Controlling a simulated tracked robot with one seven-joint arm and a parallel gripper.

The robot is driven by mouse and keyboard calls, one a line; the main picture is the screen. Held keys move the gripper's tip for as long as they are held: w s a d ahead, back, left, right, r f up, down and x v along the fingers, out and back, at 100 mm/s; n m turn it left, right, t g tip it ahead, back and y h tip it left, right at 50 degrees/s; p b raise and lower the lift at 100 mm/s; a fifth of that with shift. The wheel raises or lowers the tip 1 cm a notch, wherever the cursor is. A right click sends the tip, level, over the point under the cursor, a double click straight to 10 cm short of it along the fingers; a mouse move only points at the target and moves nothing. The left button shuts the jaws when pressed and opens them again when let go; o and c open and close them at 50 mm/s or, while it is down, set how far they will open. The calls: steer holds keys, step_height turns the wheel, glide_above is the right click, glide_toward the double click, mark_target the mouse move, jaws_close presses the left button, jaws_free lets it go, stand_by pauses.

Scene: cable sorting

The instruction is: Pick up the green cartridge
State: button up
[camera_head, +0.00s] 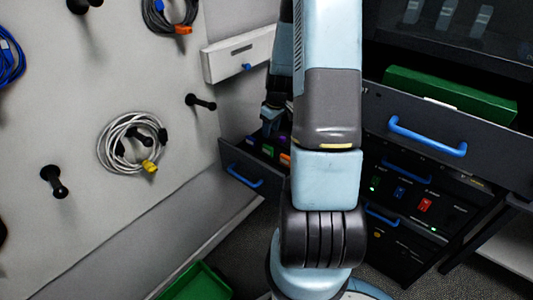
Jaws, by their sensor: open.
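A small green cartridge (267,150) sits in the low open drawer (253,185) at the centre left, next to an orange cartridge (285,158). A purple piece (282,140) shows just behind them. My gripper (271,122) is above the drawer, just above the green cartridge in the picture, with its jaws open and nothing seen in them. It is small and dark here, so the gap to the cartridge is hard to judge. My arm hides the right part of this drawer.
A panel with hung cables (132,142) and black pegs (54,182) fills the left. A dark drawer with a blue handle (428,137) stands open at right, holding a long green object (450,95). A green bin (197,283) is at the bottom. A white box (238,54) is behind.

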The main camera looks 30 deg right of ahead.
mark_target(268, 147)
steer(key=f, duration=0.5)
steer(key=shift+w+a+f, duration=0.1)
steer(key=shift+w+a, duration=0.05)
steer(key=shift+w, duration=0.2)
steer(key=shift+w+a+f, duration=0.1)
steer(key=shift+w+f, duration=0.05)
steer(key=shift+f, duration=1.25)
steer(key=shift+w+a+f, duration=0.1)
steer(key=shift+f, duration=1.25)
jaws_close()
